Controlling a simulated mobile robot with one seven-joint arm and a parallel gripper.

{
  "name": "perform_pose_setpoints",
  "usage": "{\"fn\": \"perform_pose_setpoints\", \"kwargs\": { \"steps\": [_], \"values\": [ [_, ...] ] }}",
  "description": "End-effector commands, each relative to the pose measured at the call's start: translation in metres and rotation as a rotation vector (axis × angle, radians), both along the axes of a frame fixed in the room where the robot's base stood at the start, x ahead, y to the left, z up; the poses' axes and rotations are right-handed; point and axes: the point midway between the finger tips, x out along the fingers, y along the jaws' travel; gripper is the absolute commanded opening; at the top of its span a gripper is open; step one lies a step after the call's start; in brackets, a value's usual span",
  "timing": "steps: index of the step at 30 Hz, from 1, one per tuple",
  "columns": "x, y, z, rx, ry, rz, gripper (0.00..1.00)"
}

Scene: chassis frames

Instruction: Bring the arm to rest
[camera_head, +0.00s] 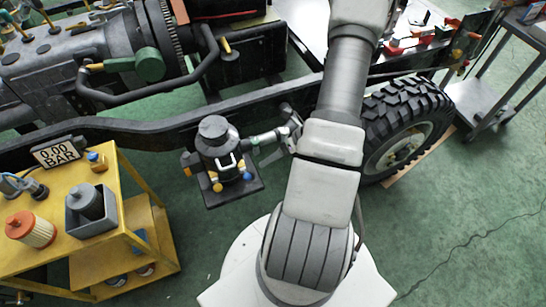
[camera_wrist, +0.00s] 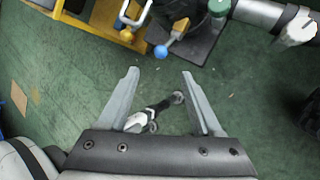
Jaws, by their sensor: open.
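My gripper (camera_wrist: 159,75) is open in the wrist view, its two grey fingers apart with green floor between their tips. Nothing is held. In the head view my gripper (camera_head: 257,150) is small, just right of a dark filter-like housing (camera_head: 213,133) on a bracket. In the wrist view a lever with a blue ball (camera_wrist: 161,51) and one with a yellow knob (camera_wrist: 126,35) lie beyond the fingertips, apart from them. My pale arm rises through the middle right of the head view and covers part of the frame behind it.
A black chassis rail (camera_head: 130,128) runs across behind the housing, with a large tyre (camera_head: 408,112) to the right. A yellow cart (camera_head: 72,252) with a gauge reading 0.00 BAR (camera_head: 58,152) stands at left. A metal trolley (camera_head: 482,105) is at right. Green floor (camera_head: 450,225) at lower right is clear.

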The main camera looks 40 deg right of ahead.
Motion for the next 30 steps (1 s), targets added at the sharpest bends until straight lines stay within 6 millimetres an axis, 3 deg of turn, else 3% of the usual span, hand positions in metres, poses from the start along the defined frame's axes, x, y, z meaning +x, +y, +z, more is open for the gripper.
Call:
{"fn": "perform_pose_setpoints", "kwargs": {
  "steps": [14,17,20,30],
  "values": [
    [0.004,0.001,0.006,-0.016,-0.014,0.032,0.66],
    [0.014,0.006,0.025,-0.061,-0.054,0.129,0.66],
    [0.029,0.015,0.055,-0.137,-0.121,0.296,0.66],
    [0.058,0.075,0.168,-0.438,-0.371,0.975,0.66]
  ]
}}
